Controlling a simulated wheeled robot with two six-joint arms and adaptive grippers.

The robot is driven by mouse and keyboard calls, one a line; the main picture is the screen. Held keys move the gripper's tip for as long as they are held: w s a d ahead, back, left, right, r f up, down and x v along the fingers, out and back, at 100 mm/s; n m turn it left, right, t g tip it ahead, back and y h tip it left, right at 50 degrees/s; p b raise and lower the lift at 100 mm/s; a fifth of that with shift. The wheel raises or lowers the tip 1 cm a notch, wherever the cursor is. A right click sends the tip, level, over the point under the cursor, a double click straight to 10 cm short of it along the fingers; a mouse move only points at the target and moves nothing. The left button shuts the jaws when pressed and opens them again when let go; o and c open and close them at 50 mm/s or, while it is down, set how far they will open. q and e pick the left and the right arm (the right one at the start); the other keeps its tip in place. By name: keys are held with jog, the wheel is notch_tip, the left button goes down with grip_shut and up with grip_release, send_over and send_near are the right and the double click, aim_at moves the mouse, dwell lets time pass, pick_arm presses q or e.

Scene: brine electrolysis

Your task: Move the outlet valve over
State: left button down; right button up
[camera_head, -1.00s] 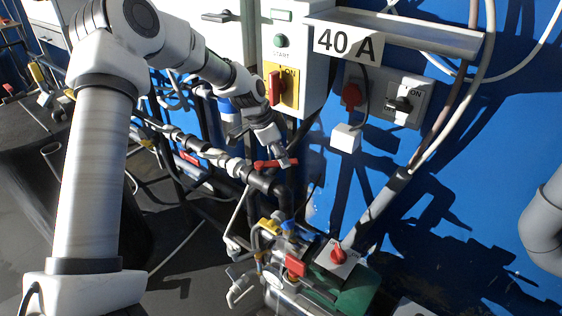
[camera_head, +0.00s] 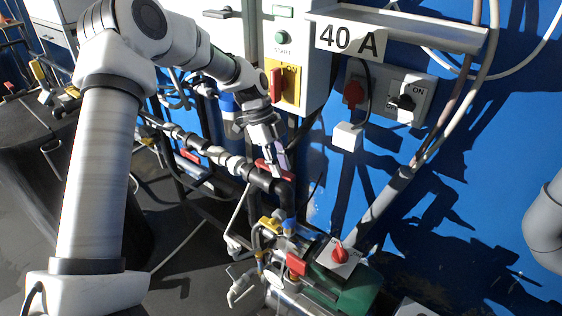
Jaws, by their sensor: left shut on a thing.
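The valve lever, a red handle (camera_head: 264,166), sits on the dark pipe (camera_head: 262,181) below the control box, in the middle of the view. I take it to be the outlet valve. My left gripper (camera_head: 279,165) comes down from above and is shut on this red handle, its fingers hiding part of it. The handle now slants down to the right. My right gripper is not in view.
The control box (camera_head: 317,63) with a red switch and green button hangs just above my left gripper. Below stands a green pump (camera_head: 345,290) with a red knob (camera_head: 340,251) and another red handle (camera_head: 296,264). A grey pipe (camera_head: 378,209) runs diagonally at right.

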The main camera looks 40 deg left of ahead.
aim_at(265, 164)
pick_arm(q)
jog(key=shift+s+f, duration=0.15)
dwell(0.3)
jog(key=c, duration=1)
grip_release()
jog(key=shift+o, duration=0.2)
jog(key=v, duration=1.2)
